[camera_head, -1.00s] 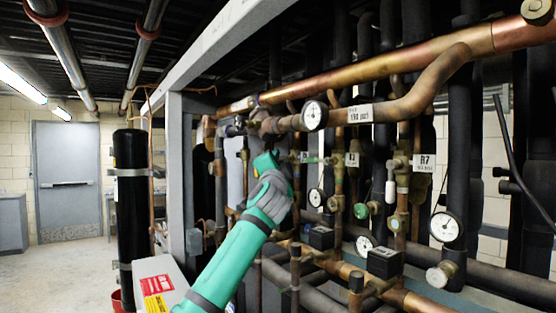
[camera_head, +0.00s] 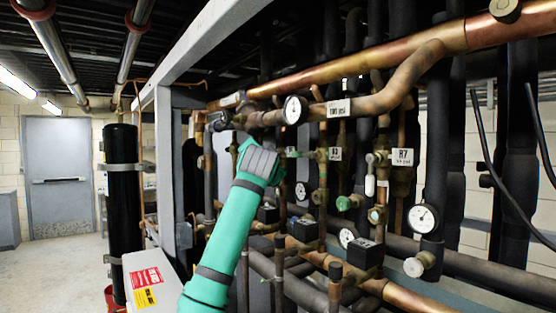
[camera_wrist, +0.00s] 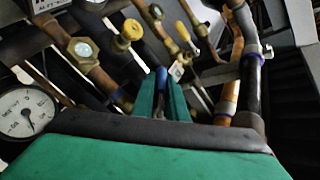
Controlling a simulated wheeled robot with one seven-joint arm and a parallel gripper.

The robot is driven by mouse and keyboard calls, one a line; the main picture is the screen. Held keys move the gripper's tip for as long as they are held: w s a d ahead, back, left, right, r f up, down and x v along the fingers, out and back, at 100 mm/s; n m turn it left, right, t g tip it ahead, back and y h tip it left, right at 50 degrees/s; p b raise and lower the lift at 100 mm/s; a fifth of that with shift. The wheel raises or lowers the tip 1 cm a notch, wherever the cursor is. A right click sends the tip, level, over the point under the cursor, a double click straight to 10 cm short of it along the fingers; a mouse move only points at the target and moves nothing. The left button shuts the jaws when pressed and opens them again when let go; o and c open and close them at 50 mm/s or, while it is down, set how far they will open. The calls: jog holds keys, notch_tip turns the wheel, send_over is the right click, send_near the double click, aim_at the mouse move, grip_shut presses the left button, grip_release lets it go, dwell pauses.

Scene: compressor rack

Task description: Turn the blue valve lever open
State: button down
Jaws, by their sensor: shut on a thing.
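The blue valve lever (camera_wrist: 161,77) shows in the wrist view as a short blue piece between the tips of my green gripper (camera_wrist: 161,90). My gripper is shut on it, with one finger on each side. Most of the lever and its valve body are hidden by the fingers. In the head view my gripper (camera_head: 258,160) is at the left part of the pipe rack, below the thick copper pipe. There, my wrist hides the fingertips and the lever.
A pressure gauge (camera_head: 295,110) hangs right of my gripper. A grey frame post (camera_head: 163,180) and a black cylinder (camera_head: 122,190) stand left. Open floor (camera_head: 65,265) lies far left.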

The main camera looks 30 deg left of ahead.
jog(key=shift+f, duration=0.1)
jog(key=c, duration=1.7)
grip_release()
jog(key=shift+c, duration=0.2)
jog(key=shift+w, duration=0.1)
